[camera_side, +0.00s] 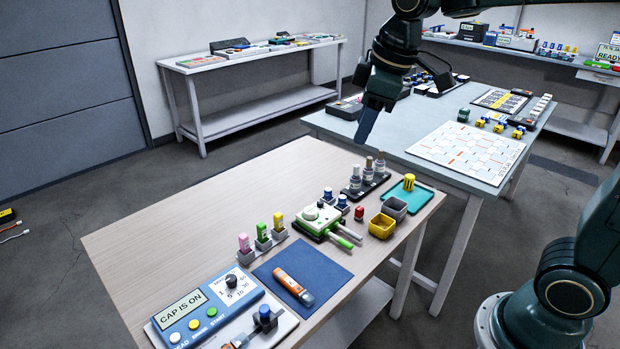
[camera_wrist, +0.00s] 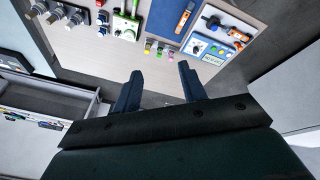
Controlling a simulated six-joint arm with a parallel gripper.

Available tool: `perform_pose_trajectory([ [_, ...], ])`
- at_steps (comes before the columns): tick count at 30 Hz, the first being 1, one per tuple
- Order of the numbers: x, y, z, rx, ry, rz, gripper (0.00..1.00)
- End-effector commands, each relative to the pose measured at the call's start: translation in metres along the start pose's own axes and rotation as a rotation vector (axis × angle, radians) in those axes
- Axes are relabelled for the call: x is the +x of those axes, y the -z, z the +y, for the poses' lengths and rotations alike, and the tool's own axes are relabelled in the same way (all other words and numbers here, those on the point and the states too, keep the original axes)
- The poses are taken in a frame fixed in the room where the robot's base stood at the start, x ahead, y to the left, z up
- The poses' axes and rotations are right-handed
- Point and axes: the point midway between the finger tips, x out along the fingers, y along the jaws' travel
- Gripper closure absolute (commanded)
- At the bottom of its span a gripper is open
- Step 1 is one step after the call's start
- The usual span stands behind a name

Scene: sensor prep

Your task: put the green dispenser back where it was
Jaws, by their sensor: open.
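The green dispenser (camera_side: 262,231) stands upright in a grey holder on the wooden table, between a pink dispenser (camera_side: 244,242) and a yellow dispenser (camera_side: 279,220). All three are in a row of grey holders. In the wrist view the green dispenser (camera_wrist: 160,50) is small and lies beyond my fingertips. My gripper (camera_side: 364,136) is high above the far side of the table, well apart from the dispensers. In the wrist view my gripper (camera_wrist: 160,70) has its two fingers apart with nothing between them.
A blue mat (camera_side: 335,265) bears an orange pen-like device (camera_side: 292,285). A panel reading "CAP IS ON" (camera_side: 182,307) stands at the front. A white and green device (camera_side: 319,218), bottles in a black rack (camera_side: 367,182) and small bins (camera_side: 382,226) are further right. The table's left part is clear.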

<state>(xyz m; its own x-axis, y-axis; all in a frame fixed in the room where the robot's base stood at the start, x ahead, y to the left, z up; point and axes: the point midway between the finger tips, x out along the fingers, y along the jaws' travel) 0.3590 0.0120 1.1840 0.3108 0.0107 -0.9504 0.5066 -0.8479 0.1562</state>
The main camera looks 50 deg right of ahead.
Motion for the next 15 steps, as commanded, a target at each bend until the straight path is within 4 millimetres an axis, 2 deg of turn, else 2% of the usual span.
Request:
perform_pose_trajectory([
  [1, -0.007, -0.012, -0.006, 0.035, -0.008, 0.012, 0.58],
  [7, -0.023, -0.054, -0.027, 0.180, -0.030, 0.053, 0.58],
  [15, -0.029, -0.112, -0.059, 0.373, -0.050, 0.112, 0.58],
])
